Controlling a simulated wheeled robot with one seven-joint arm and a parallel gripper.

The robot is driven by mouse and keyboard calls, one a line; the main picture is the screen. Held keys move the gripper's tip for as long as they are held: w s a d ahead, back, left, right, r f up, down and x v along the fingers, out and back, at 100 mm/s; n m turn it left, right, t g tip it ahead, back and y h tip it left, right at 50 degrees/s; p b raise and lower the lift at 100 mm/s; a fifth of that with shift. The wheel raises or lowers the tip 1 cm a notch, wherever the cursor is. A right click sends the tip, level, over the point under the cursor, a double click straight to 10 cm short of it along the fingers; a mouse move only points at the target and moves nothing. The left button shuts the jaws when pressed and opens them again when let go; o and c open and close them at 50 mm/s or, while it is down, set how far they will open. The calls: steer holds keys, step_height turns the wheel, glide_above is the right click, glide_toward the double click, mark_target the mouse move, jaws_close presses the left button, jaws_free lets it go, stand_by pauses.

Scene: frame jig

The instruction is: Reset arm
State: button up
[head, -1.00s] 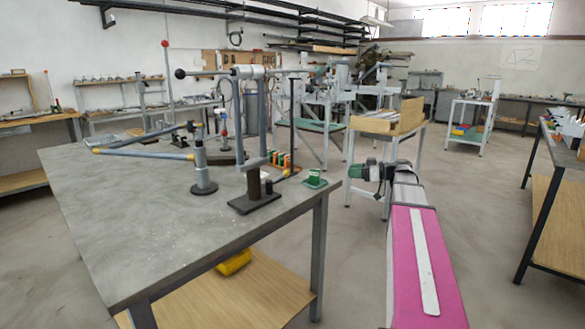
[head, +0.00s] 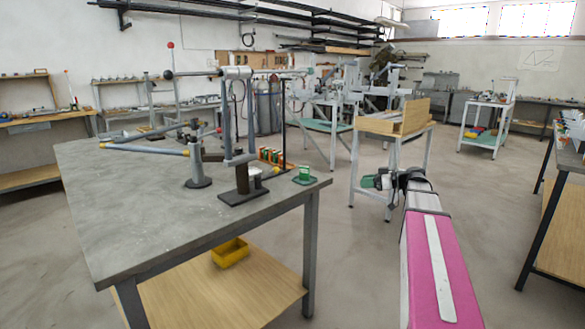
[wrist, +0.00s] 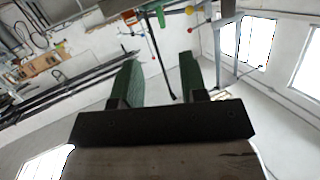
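My gripper (head: 369,182) is at the end of my pink arm in the head view, out in the open to the right of the grey worktable (head: 120,225). In the wrist view my gripper (wrist: 158,62) shows two green fingers standing apart with nothing held between them. The frame jig (head: 238,130) stands on the worktable, with a grey post on a round base (head: 198,182) and a jointed arm with yellow ends (head: 145,149) to its left. My gripper does not touch any of these.
A green block (head: 304,175) and several coloured pieces (head: 272,157) sit near the worktable's right corner. A yellow bin (head: 230,253) is on its lower shelf. A small table with a wooden box (head: 385,124) stands beyond my gripper. Another bench (head: 560,210) is at right. Floor between is clear.

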steer(key=s+a+f+m+g+h, duration=0.2)
steer(key=s+a+f+m+h, duration=0.1)
steer(key=s+f, duration=0.4)
steer(key=s+a+f+m+g+h, duration=0.2)
steer(key=s+f+m+h, duration=0.3)
steer(key=f, duration=0.8)
steer(key=s+a+f+m+g+h, duration=0.1)
steer(key=s+a+f+m+h, duration=0.3)
steer(key=s+f, duration=0.4)
step_height(320, 180, down, 3)
steer(key=shift+s+a+g+h, duration=0.25)
steer(key=shift+s+g+h, duration=0.15)
steer(key=shift+h, duration=0.5)
